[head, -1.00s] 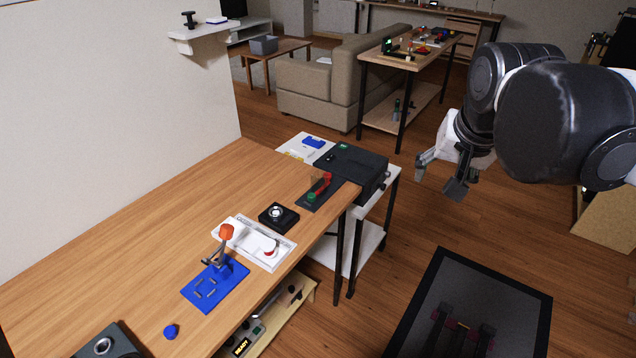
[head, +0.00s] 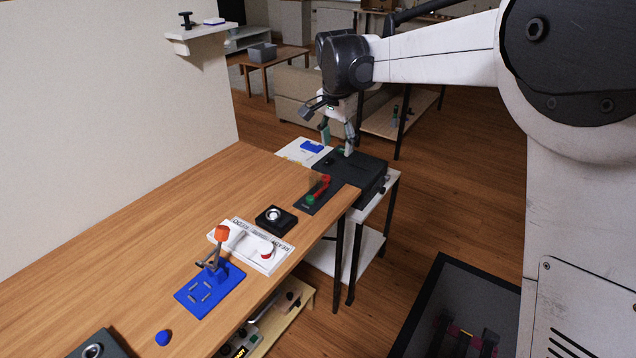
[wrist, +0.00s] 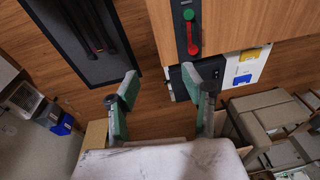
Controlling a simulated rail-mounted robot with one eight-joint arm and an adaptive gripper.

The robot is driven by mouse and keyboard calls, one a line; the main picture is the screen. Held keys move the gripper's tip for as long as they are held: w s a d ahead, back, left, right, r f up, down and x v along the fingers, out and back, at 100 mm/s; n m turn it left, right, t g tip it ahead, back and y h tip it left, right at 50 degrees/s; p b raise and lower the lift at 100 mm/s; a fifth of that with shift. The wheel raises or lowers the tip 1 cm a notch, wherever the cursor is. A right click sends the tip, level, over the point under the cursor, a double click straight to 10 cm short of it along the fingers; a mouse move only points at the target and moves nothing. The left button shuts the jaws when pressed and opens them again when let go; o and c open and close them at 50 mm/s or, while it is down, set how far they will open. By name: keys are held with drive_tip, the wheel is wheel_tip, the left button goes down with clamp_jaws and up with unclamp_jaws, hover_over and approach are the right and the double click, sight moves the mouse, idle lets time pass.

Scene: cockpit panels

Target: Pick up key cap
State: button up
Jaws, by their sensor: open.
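I cannot tell for sure which thing is the key cap. A small blue piece (head: 163,338) lies loose on the desk at the front. A blue piece (head: 311,146) lies on the white sheet left of the black box; it also shows in the wrist view (wrist: 242,79).
The wooden desk (head: 130,240) carries a panel with a red lever (head: 321,186), a black button box (head: 276,219), a white switch panel (head: 250,246) and a blue board with an orange-topped lever (head: 210,289). A white wall shelf (head: 195,33) is at left.

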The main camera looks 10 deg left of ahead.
drive_tip(key=m+g+b, duration=0.1)
drive_tip(key=m, duration=0.1)
approach(310, 197)
drive_tip(key=f, duration=0.3)
drive_tip(key=shift+w+a+f+h+b, duration=0.2)
drive_tip(key=shift+w+h+b, duration=0.1)
drive_tip(key=shift+w, duration=0.05)
drive_tip(key=shift+d+f, duration=0.1)
drive_tip(key=shift+f, duration=1.4)
drive_tip(key=shift+d+f, duration=0.15)
drive_tip(key=shift+f, duration=1.3)
drive_tip(key=c, duration=0.8)
